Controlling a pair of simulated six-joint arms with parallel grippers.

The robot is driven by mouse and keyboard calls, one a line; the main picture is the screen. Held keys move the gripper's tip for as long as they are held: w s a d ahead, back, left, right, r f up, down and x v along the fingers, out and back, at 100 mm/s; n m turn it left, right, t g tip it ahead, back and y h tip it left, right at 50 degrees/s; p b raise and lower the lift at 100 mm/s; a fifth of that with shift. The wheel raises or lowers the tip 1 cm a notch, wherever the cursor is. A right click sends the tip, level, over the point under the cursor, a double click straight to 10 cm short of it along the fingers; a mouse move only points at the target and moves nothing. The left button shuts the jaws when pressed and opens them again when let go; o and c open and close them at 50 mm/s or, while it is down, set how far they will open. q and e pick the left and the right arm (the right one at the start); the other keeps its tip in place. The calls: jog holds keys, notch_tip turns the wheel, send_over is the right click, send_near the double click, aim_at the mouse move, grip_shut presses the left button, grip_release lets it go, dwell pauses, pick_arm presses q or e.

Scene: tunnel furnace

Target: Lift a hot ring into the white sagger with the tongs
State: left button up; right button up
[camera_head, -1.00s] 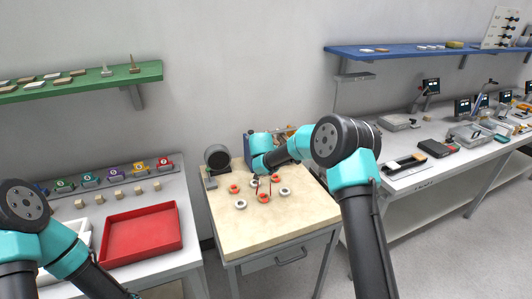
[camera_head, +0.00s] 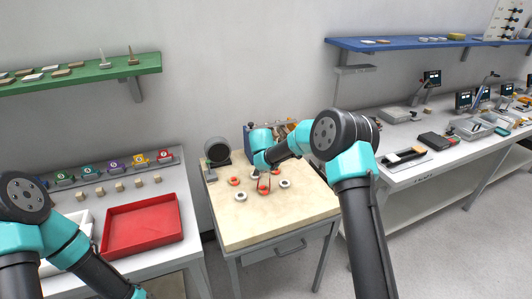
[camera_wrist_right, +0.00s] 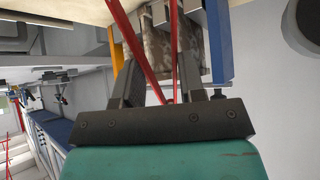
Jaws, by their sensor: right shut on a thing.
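My right gripper (camera_wrist_right: 170,98) is shut on the red tongs (camera_wrist_right: 138,50), whose two red legs stand apart beyond the jaws. In the head view the tongs (camera_head: 264,183) hang over the beige bench top among several rings. An orange-red ring (camera_head: 263,189) lies at the tongs' lower end; I cannot tell whether they touch it. Another orange-red ring (camera_head: 234,182) and pale rings (camera_head: 240,197) (camera_head: 285,184) lie around it. I cannot make out the white sagger for certain. A white tray (camera_head: 83,222) stands at the left, partly hidden by my left arm. My left gripper is out of view.
A dark round device (camera_head: 217,151) and a blue-sided block (camera_head: 249,140) stand at the bench's back. A red tray (camera_head: 143,226) is on the left table. The front of the beige bench (camera_head: 262,228) is clear.

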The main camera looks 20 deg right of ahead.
jog(key=shift+r, duration=0.1)
grip_shut()
notch_tip(320, 180, up, 12)
dwell(0.6)
jog(key=s+a+r+n+y, duration=0.1)
jog(key=s+a+r+n, duration=0.1)
jog(key=s, duration=1.1)
jog(key=s+a+r+n+y, duration=0.2)
jog(key=s+r, duration=0.1)
jog(key=s, duration=1.1)
jog(key=shift+a+n+t, duration=0.2)
jog(key=shift+n+t, duration=0.2)
